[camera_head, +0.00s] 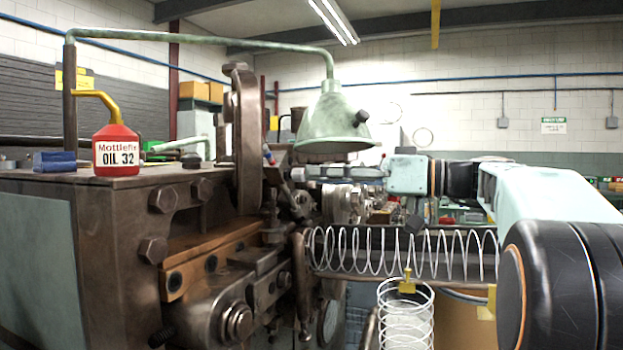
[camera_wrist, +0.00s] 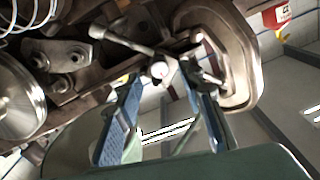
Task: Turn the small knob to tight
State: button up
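My gripper (camera_head: 312,173) reaches in from the right in the head view, below the green lamp, with its tips close to the brown machine. In the wrist view my gripper (camera_wrist: 163,78) is open, with its two blue-padded fingers apart. A small pale round knob (camera_wrist: 159,70) shows in the gap between the fingertips. I cannot tell whether either finger touches it. No mark for tight can be read. In the head view the knob cannot be made out clearly among the machine parts.
A metal T-shaped lever (camera_wrist: 122,38) lies close beyond the fingertips. The green lamp (camera_head: 333,120) hangs just above my arm. A coiled wire spring (camera_head: 385,250) runs below it. A red oil can (camera_head: 117,150) stands on the machine (camera_head: 110,235) at left.

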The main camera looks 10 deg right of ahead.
aim_at(297, 175)
jog(key=shift+x, duration=1.5)
jog(key=shift+c, duration=0.3)
grip_shut()
